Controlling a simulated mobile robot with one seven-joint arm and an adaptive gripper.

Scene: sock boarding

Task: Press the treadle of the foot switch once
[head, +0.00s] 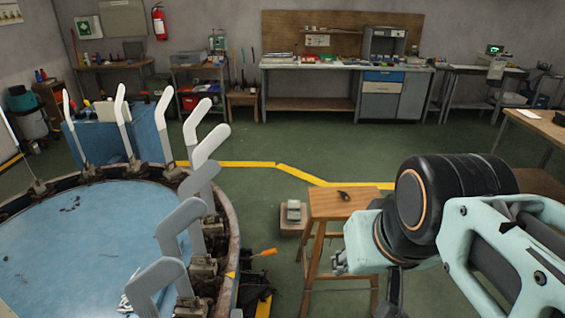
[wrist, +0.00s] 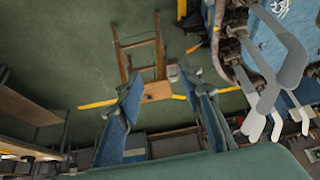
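A small grey box with a pale top (head: 293,206), which looks like the foot switch, sits on a low block (head: 291,228) on the floor, left of the wooden stool. Its treadle is too small to make out. My gripper (head: 340,264) is to the right of and below it in the head view, apart from it, in front of the stool. In the wrist view my gripper (wrist: 165,83) has its two blue-padded fingers spread apart with nothing between them. I cannot make out the foot switch in the wrist view; a finger may hide it.
The wooden stool (head: 331,207) with a small dark object on its seat stands close to my gripper. The round blue-topped machine (head: 75,245) with several upright sock forms fills the left. An orange-handled tool (head: 264,253) is at its edge.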

